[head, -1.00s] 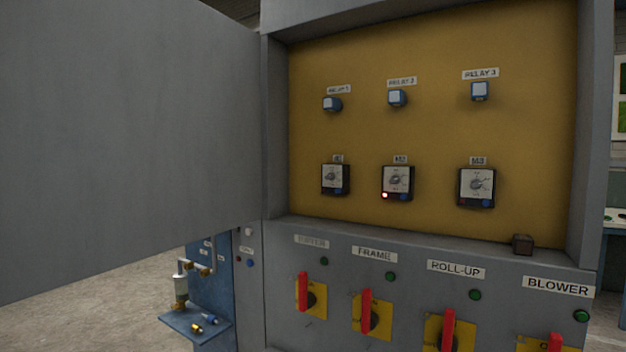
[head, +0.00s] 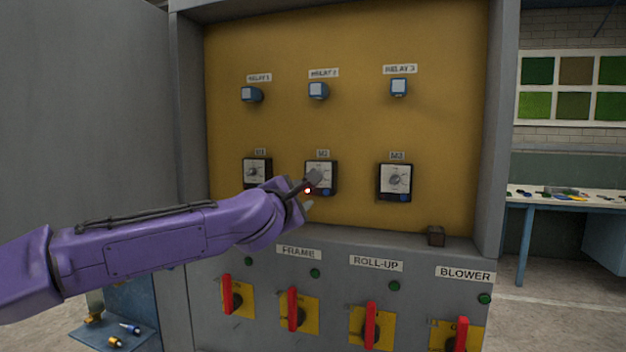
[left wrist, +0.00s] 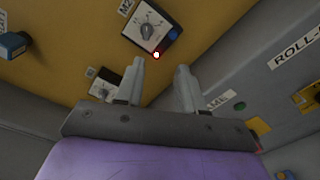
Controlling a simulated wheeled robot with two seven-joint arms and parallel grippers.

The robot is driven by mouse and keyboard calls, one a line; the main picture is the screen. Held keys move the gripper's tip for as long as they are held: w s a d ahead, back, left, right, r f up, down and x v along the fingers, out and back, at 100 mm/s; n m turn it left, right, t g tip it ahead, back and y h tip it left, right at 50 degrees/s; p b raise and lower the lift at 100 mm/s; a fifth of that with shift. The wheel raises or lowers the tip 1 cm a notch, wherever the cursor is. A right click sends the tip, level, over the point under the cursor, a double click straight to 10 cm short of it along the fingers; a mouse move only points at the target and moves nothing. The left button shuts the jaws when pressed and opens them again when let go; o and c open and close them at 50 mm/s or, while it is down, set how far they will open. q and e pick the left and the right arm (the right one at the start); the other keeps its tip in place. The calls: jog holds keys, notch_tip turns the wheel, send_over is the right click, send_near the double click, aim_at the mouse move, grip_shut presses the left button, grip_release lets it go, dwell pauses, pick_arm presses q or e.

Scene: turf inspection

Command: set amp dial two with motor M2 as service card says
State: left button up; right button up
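The M2 amp dial (head: 319,168) is a small dark box with a pale face, under the M2 label on the yellow panel. A red light glows at its lower left. In the left wrist view the M2 dial (left wrist: 151,26) shows its grey knob, just beyond the fingertips. My left gripper (head: 312,191) is in front of this dial and partly covers it in the head view. In the left wrist view my left gripper (left wrist: 160,74) has its fingers apart with nothing between them. My right gripper is not in view. No service card is seen.
The M1 dial (head: 257,171) and M3 dial (head: 395,181) flank M2. Relays sit above. Red-handled switches (head: 293,309) line the lower panel. The open cabinet door (head: 90,130) stands at left.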

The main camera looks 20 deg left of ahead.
pick_arm(q)
jog(key=w+r+p, duration=0.2)
jog(key=w+p, duration=0.2)
jog(key=w, duration=0.6)
jog(key=shift+w+r, duration=0.15)
jog(key=shift+r, duration=0.05)
grip_shut()
